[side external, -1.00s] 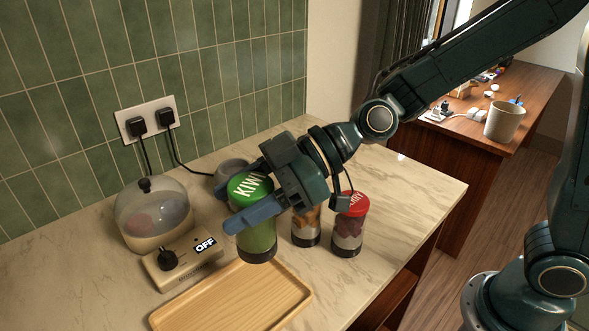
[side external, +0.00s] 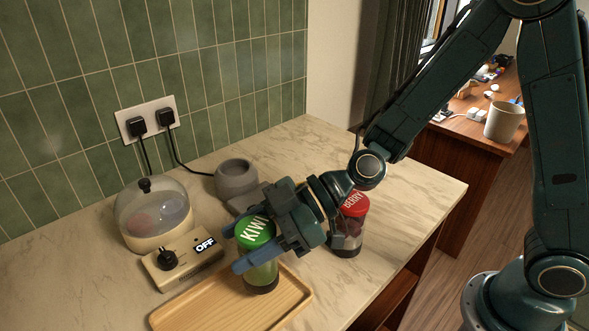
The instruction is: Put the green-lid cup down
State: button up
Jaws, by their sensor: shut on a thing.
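The green-lid cup (side external: 262,277), its lid marked KIWI, is upright in the side external view. Its base is over the right part of the wooden tray (side external: 205,308); I cannot tell for sure whether it touches the tray floor. My gripper (side external: 246,248) is shut around the cup, just below its green lid. A red-lid cup marked BERRY (side external: 348,228) stands on the counter to the right of my gripper. The cup seen between them earlier is hidden behind my gripper and wrist.
A control box reading OFF (side external: 182,258) and a clear domed container (side external: 153,215) stand left of the tray. A grey round holder (side external: 236,180) is behind. The marble counter (side external: 420,190) is clear at the right. A white bin (side external: 504,121) stands on a desk beyond.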

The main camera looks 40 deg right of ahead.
jog(key=shift+f, duration=1.15)
jog(key=shift+f, duration=0.15)
jog(key=o, duration=1.3)
jog(key=shift+s+d+r, duration=0.1)
jog(key=shift+d+r, duration=0.05)
jog(key=shift+r, duration=0.05)
jog(key=v, duration=0.7)
jog(key=shift+d+r, duration=0.1)
